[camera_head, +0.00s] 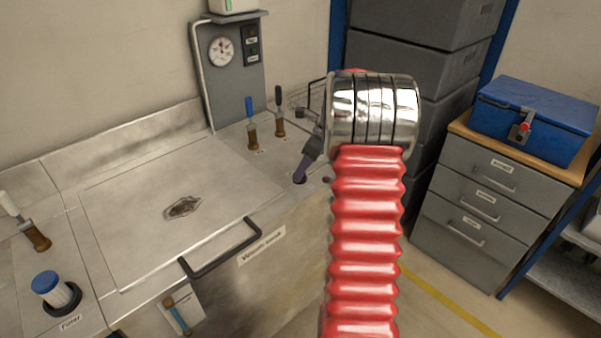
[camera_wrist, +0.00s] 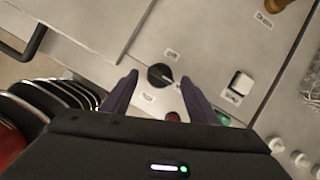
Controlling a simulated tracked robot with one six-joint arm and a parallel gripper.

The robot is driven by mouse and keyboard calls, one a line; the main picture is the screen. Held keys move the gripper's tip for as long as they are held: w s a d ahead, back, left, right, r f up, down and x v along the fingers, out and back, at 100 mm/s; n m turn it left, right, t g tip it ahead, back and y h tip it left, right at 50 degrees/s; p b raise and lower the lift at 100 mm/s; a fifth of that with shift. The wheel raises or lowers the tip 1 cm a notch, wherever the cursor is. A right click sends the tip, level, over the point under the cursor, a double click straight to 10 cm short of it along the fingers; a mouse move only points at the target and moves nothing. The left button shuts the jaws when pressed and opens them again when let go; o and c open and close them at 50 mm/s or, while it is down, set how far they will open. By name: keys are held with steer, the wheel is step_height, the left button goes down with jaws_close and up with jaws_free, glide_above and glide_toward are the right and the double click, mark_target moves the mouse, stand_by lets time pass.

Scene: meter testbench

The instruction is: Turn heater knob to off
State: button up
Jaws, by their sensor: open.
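The heater knob (camera_wrist: 160,76) is a round black dial with a light pointer mark, set in the metal bench top, in the wrist view. The pointer appears to point right and slightly down. Small labels sit above it and at its lower left, too blurred to read surely. My gripper (camera_wrist: 158,80) is open, with its two dark purple fingertips on the left and right of the knob. Whether they touch it cannot be told. In the head view my gripper (camera_head: 301,172) reaches down to the bench's right front corner, partly hidden behind my arm.
A white switch (camera_wrist: 240,83) and a red button (camera_wrist: 173,117) lie close to the knob. Blue-handled (camera_head: 250,115) and black-handled (camera_head: 279,105) levers stand behind my gripper. The lid's black handle (camera_head: 222,250) is to the left. A wire basket (camera_head: 300,95) is behind.

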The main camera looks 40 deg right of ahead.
steer(key=shift+x, duration=1.25)
steer(key=shift+c, duration=0.2)
steer(key=c, duration=0.9)
steer(key=shift+a, duration=0.2)
steer(key=shift+c, duration=0.4)
steer(key=shift+d, duration=0.15)
